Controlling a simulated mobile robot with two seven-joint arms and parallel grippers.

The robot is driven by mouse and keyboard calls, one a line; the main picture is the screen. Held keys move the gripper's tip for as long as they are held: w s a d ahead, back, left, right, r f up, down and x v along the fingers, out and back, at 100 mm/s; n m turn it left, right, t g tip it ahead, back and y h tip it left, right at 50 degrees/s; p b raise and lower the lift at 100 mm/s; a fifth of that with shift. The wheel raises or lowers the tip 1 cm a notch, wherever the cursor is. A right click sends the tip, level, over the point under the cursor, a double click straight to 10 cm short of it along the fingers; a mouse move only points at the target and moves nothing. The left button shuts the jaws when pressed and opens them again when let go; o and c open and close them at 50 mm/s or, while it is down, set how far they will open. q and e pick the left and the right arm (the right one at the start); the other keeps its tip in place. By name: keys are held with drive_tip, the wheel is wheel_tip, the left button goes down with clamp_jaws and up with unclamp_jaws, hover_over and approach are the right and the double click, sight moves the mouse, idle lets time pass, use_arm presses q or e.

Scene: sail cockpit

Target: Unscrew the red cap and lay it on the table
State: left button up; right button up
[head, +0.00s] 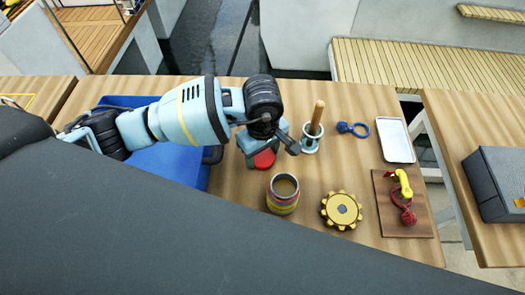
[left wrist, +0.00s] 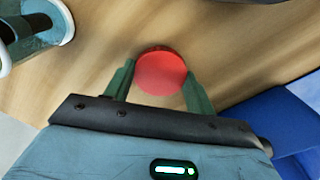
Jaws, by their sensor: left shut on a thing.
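The red cap (left wrist: 161,72) is a round red disc between the two green fingers of my left gripper (left wrist: 160,85) in the left wrist view. The fingers touch it on both sides. In the head view the cap (head: 264,158) shows partly under my left gripper (head: 262,145), low over the wooden table (head: 240,215). The gripper hides most of it, and I cannot tell what is directly beneath it. A striped jar (head: 283,193) stands upright just in front and to the right, with an open top and brown inside. My right gripper is not in view.
A blue crate (head: 170,170) lies left. A holder with a wooden handle (head: 313,128), a blue ring (head: 359,129), a white tray (head: 397,140), a yellow toothed wheel (head: 341,209) and a board (head: 405,225) with yellow-red hardware stand right. A large dark shape covers the lower left.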

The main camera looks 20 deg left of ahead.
sight(262, 157)
use_arm(q)
drive_tip(key=shift+f, duration=0.2)
drive_tip(key=o, duration=1.1)
wheel_tip(262, 157, up, 12)
drive_tip(key=shift+r, duration=0.2)
drive_tip(key=shift+s+f, duration=0.1)
